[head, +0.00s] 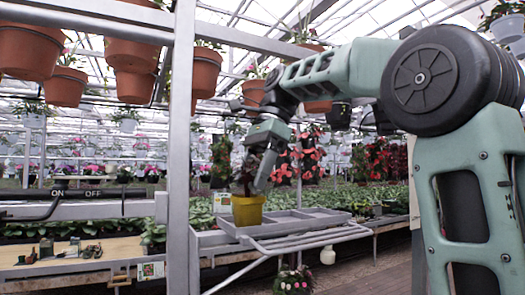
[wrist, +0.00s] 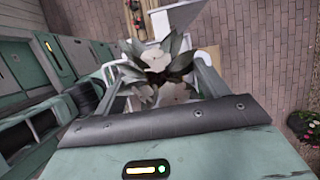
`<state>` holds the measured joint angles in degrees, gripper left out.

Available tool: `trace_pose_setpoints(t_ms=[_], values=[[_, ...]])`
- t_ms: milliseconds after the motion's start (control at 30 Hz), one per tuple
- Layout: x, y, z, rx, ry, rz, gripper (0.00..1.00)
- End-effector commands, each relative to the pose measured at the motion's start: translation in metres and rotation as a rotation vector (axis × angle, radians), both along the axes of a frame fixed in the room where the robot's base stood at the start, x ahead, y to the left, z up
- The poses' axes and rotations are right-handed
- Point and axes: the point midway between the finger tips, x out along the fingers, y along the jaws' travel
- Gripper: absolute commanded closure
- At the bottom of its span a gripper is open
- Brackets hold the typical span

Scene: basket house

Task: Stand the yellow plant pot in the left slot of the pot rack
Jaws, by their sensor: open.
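The yellow plant pot (head: 248,209) is upright at the left end of the grey pot rack (head: 305,222), with a dark-leaved plant in it. Its base overlaps the left slot; I cannot tell whether it is fully seated on the slot's floor. The rack's slots to the right look empty. My gripper (head: 258,178) points down just above the pot, at the plant. In the wrist view my gripper (wrist: 157,75) is open, its fingers on either side of the plant's pale flowers and grey leaves (wrist: 158,65). The pot is mostly hidden there.
A metal post (head: 180,150) stands left of the rack. A wooden bench (head: 70,255) with small items is at the left. Terracotta pots (head: 130,50) hang above. Planted beds lie behind the rack. Brick paving (wrist: 250,40) shows in the wrist view.

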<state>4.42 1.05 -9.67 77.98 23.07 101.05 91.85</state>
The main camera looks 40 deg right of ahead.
Motion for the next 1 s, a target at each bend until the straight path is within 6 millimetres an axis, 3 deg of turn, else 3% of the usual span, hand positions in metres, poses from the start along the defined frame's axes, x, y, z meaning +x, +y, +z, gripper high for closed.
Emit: trace_pose_setpoints(t_ms=[200,400,1000], values=[[-0.002,-0.016,0.038,0.0,-0.001,-0.002,0.27],[-0.004,-0.025,0.061,0.0,0.0,-0.002,0.27],[-0.006,-0.028,0.068,0.001,0.0,0.0,0.27]])
